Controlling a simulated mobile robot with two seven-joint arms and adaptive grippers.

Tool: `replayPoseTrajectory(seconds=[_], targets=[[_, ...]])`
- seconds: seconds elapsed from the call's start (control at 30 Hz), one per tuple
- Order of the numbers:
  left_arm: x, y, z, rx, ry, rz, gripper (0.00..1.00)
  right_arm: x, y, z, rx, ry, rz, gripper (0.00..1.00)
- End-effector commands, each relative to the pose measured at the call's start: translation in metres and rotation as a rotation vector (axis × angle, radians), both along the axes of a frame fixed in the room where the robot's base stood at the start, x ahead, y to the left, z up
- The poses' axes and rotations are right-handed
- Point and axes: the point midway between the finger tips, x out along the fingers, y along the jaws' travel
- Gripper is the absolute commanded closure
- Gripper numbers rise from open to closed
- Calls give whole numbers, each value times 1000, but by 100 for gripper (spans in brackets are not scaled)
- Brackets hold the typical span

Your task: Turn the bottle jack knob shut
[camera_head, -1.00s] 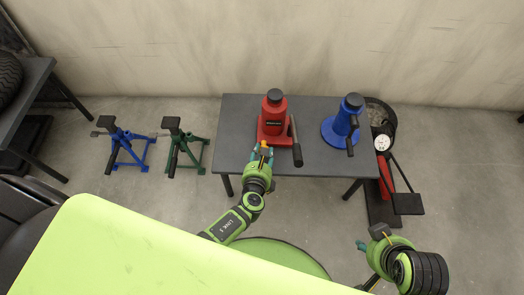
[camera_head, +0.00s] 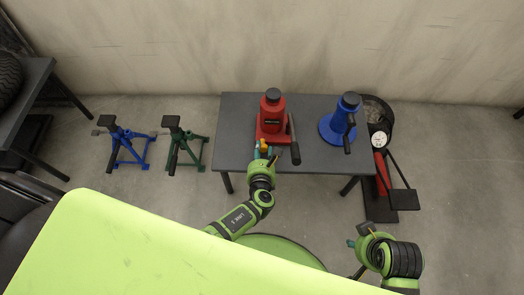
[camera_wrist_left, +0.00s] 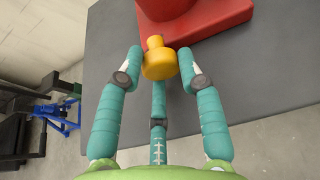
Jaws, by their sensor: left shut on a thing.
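The red bottle jack (camera_head: 271,118) stands upright on the dark table, with a lever at its right side. Its yellow knob (camera_wrist_left: 159,64) sticks out low at the front of the red base (camera_wrist_left: 225,18) in the left wrist view. My left gripper (camera_wrist_left: 161,56) has its teal fingers around the knob, one on each side, and is shut on it. In the head view this gripper (camera_head: 263,150) is at the table's front edge, partly hiding the knob. My right gripper (camera_head: 358,238) is low at the right, away from the table; its fingers are too unclear to tell.
A blue bottle jack (camera_head: 340,122) stands to the right on the same table (camera_head: 235,145). A red floor device with a gauge (camera_head: 379,140) stands beyond the table's right end. A blue jack stand (camera_head: 127,145) and a green one (camera_head: 183,148) stand on the floor at left.

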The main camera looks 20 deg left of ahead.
Motion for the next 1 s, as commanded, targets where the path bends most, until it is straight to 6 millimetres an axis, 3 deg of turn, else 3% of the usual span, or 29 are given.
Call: replayPoseTrajectory(seconds=[0.13,0.17,0.2,0.67,0.87,1.0], targets=[[6,3,6,6,-16,6,96,0,0,0,0,0,0,60],[6,3,7,6,-16,6,55,0,0,0,0,0,0,60],[6,3,6,6,-16,6,54,0,0,0,0,0,0,60],[-1,0,2,1,-4,1,54,1,1,1,2,-3,2,60],[-21,-6,10,-2,-3,1,54,1,1,1,1,-2,1,60],[-47,-13,21,-2,-4,1,54,0,0,1,1,-1,0,60]])
